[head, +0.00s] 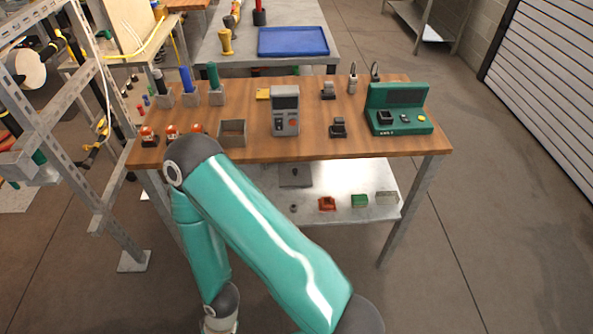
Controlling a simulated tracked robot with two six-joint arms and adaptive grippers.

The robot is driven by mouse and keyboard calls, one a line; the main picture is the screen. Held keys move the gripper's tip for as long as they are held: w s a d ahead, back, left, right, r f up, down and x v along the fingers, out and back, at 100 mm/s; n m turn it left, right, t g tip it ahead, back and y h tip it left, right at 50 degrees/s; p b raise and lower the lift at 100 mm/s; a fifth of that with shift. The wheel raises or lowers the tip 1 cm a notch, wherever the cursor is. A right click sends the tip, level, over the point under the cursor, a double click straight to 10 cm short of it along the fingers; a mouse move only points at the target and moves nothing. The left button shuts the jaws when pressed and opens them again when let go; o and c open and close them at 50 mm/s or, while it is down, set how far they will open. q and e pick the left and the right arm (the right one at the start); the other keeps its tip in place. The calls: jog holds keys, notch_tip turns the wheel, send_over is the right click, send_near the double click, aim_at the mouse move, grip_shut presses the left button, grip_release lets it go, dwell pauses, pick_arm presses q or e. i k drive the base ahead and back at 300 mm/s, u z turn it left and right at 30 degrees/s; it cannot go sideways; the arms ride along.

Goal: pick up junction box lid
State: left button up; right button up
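I cannot clearly make out the junction box lid. A small open grey box (233,133) stands near the front edge of the wooden workbench, left of centre. A flat grey piece (295,175) lies on the lower shelf under the bench; it may be a lid, but it is too small to tell. One of my teal arms crosses the lower middle, its elbow at the bench's front left and its forearm running down to the bottom edge. No gripper shows in the head view.
The lower shelf (345,180) holds a red part (327,204) and a green part (359,201). A metal rack (88,125) stands left. The floor at right is clear.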

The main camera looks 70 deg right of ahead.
aim_at(293, 175)
jog(key=u, duration=0.55)
jog(key=i, duration=0.85)
jog(key=z, duration=2.2)
jog(key=k, duration=0.4)
jog(key=z, duration=0.25)
jog(key=i, duration=0.4)
jog(key=u, duration=0.35)
jog(key=k, duration=0.3)
jog(key=z, duration=0.05)
